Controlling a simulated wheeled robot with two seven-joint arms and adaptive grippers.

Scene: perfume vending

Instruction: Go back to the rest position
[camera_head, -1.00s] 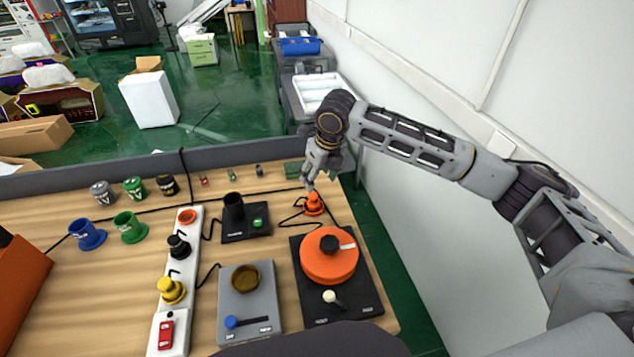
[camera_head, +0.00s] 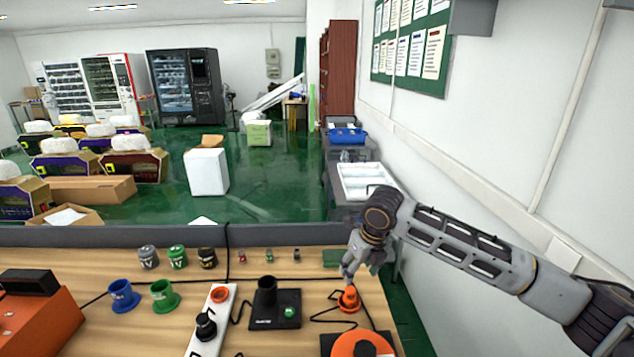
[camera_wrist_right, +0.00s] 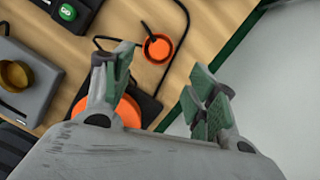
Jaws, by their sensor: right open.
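My right arm comes in from the right in the head view. Its gripper (camera_head: 348,277) points down over the right part of the table, just behind and above an orange plug (camera_head: 349,300). In the right wrist view the two green-padded fingers (camera_wrist_right: 160,92) are spread wide with nothing between them. The orange plug (camera_wrist_right: 157,47) stands on the table beyond the fingers, apart from them. My left gripper is in neither view.
The wooden table (camera_head: 205,281) holds a black device (camera_head: 275,314), an orange round device (camera_head: 362,344), a white power strip (camera_head: 214,318), coloured cups and cables. A grey partition (camera_head: 130,236) lines its back edge. A white wall (camera_head: 540,190) is close on the right.

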